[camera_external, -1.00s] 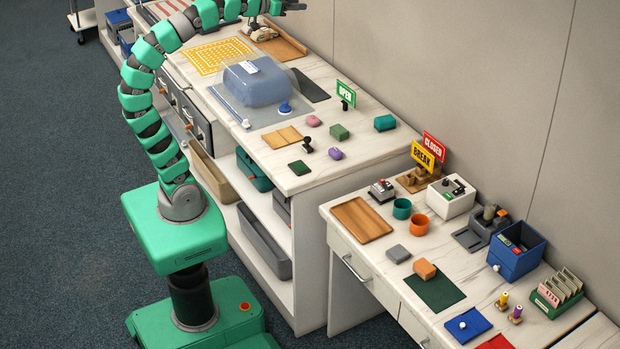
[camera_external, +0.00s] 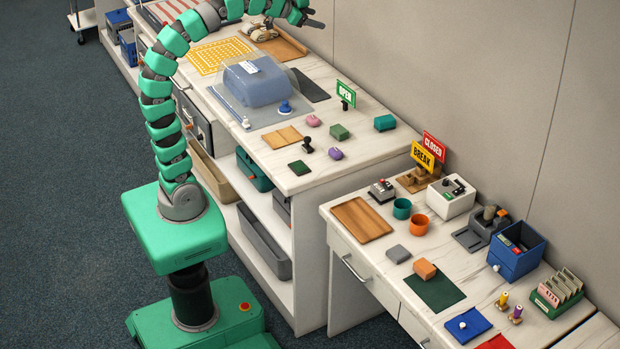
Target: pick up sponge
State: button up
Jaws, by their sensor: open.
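No block is marked as the sponge, and I cannot tell for sure which it is. An orange block (camera_external: 424,269) sits at the back edge of a dark green mat on the lower counter, with a flat grey block (camera_external: 397,254) beside it. On the higher counter are a pink block (camera_external: 313,121), a purple block (camera_external: 335,154), a green block (camera_external: 339,132) and a teal block (camera_external: 384,123). My gripper (camera_external: 318,22) is open and empty at the top of the view, high above the far part of the higher counter, well away from all these blocks.
A clear-blue cover (camera_external: 257,82) stands on the higher counter, with an OPEN sign (camera_external: 346,92) to its right. The lower counter holds cups, a white box (camera_external: 451,198), a blue bin (camera_external: 516,250) and BREAK and CLOSED signs. A wall runs behind both counters.

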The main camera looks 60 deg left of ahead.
jog(key=w+a+f+m+g+h, duration=0.15)
jog(key=w+f+m+g, duration=0.25)
jog(key=w+f, duration=0.45)
jog(key=m+g+h, duration=0.1)
jog(key=m+g, duration=0.4)
jog(key=m, duration=0.1)
send_over(338, 128)
jog(key=a, duration=0.3)
notch_tip(338, 128, down, 16)
jog(key=f+m+g, duration=0.1)
jog(key=f, duration=0.5)
jog(key=f+m+g+h, duration=0.1)
jog(key=f, duration=0.6)
jog(key=f+m+g, duration=0.1)
jog(key=f+m, duration=0.1)
jog(key=f, duration=0.4)
jog(key=shift+w+d+f, duration=0.1)
jog(key=shift+d+f, duration=0.05)
jog(key=shift+d, duration=0.1)
jog(key=shift+d+b+x, duration=0.15)
jog(key=shift+b+x, duration=0.1)
jog(key=shift+x, duration=1.1)
jog(key=shift+d+b+x, duration=0.15)
jog(key=shift+b+x, duration=0.05)
jog(key=shift+x, duration=1.15)
jog(key=shift+r+h, duration=0.25)
jog(key=c, duration=1)
